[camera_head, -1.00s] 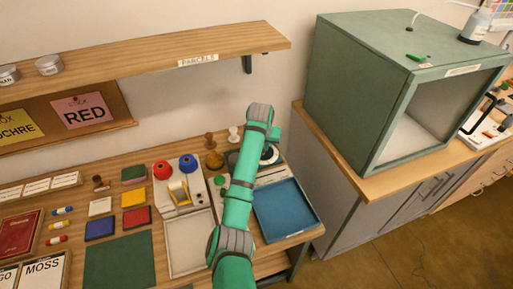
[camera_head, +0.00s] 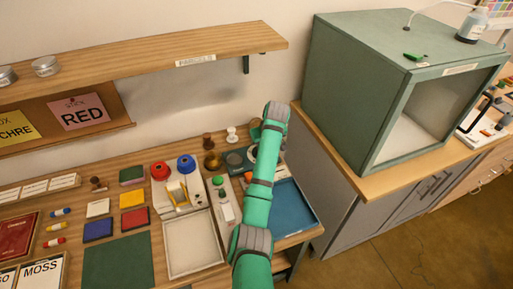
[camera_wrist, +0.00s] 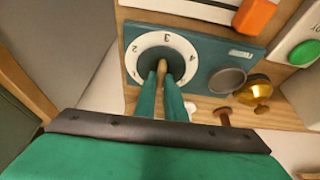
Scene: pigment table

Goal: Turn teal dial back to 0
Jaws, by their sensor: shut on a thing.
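In the wrist view, the dial's white numbered ring (camera_wrist: 186,58) sits on a teal plate (camera_wrist: 222,53). The numbers 1, 2, 3 and 4 show; the 0 is hidden. My gripper (camera_wrist: 163,74) has its two teal fingers closed on the tan dial knob (camera_wrist: 162,68) at the ring's middle. The knob's exact pointing is hard to tell behind the fingers. In the head view, the teal plate (camera_head: 236,161) shows left of my arm, which covers most of the dial.
A grey round part (camera_wrist: 227,81) and a brass pot (camera_wrist: 257,90) are beside the dial. A brown-handled stamp (camera_wrist: 223,116) stands close to my fingers. A blue tray (camera_head: 297,209) lies in front, and a green cabinet (camera_head: 350,90) stands to the right.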

